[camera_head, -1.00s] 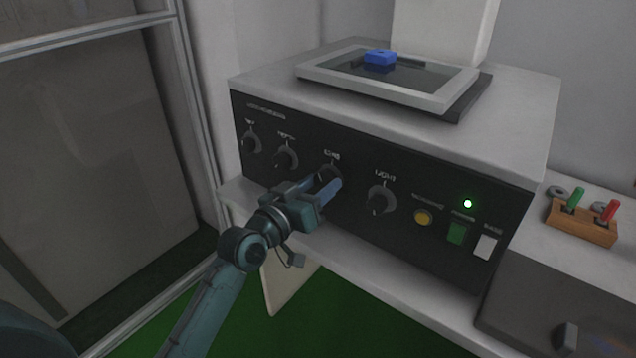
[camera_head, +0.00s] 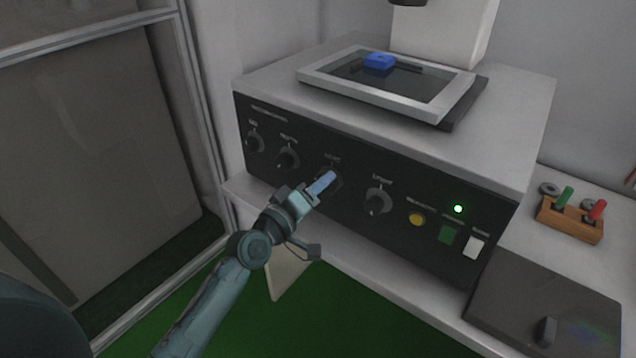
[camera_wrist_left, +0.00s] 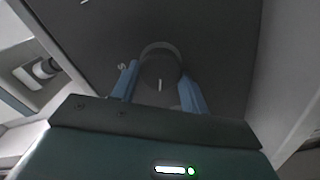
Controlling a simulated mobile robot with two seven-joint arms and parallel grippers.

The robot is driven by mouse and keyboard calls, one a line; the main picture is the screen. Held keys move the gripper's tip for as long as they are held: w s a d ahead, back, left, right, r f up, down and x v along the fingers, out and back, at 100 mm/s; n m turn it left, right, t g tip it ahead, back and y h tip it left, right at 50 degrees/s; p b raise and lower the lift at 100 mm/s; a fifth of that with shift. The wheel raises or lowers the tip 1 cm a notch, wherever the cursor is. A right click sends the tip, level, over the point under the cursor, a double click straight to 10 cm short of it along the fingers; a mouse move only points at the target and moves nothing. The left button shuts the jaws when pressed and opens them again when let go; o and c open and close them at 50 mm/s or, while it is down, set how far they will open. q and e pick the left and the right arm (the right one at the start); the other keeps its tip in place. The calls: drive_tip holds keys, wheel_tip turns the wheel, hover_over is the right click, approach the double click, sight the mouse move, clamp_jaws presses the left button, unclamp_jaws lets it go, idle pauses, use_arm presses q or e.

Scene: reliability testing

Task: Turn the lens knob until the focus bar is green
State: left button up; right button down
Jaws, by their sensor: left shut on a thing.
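The lens knob (camera_head: 335,178) is a dark round dial, third from the left on the black front panel of the grey machine. My left gripper (camera_head: 326,182) reaches it from below left, its blue fingers at the dial. In the left wrist view the gripper (camera_wrist_left: 160,90) has one finger on each side of the knob (camera_wrist_left: 160,68), shut on it. A white mark on the knob points down in that view. The focus bar cannot be made out in these views. My right gripper is not in view.
A blue block (camera_head: 379,61) lies on the top plate. A wooden holder (camera_head: 569,222) stands at right.

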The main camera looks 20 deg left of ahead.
use_arm(q)
drive_tip(key=shift+n, duration=0.5)
drive_tip(key=o, duration=1)
drive_tip(key=shift+s, duration=0.1)
drive_tip(key=shift+b+v, duration=0.45)
drive_tip(key=shift+v, duration=6.05)
